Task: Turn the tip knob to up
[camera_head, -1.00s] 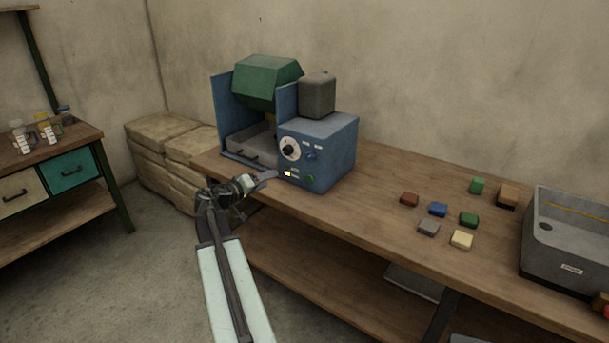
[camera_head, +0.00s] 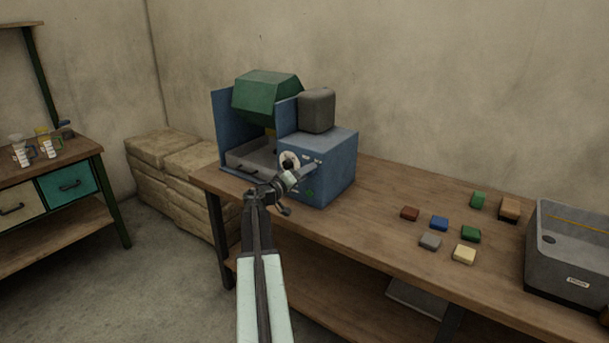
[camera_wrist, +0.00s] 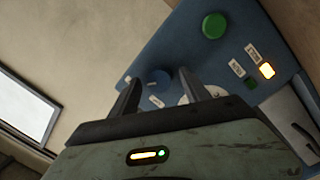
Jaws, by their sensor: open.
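The blue machine (camera_head: 335,170) stands on the wooden bench. In the wrist view its panel (camera_wrist: 180,45) shows a small blue knob (camera_wrist: 158,77), which looks like the tip knob, with two white labels too small to read. My gripper (camera_wrist: 160,88) is open, with the blue knob showing between its fingers; I cannot tell whether they touch it. A white dial (camera_wrist: 204,93) lies partly behind the right finger. In the head view my gripper (camera_head: 307,170) is in front of the panel and hides the blue knob; the white dial (camera_head: 289,157) shows beside it.
A green button (camera_wrist: 213,25) and a lit lamp (camera_wrist: 267,70) share the panel. A green hood (camera_head: 266,92) and grey block (camera_head: 316,110) top the machine. Several small blocks and a grey bin (camera_head: 570,265) are further right on the bench (camera_head: 370,225).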

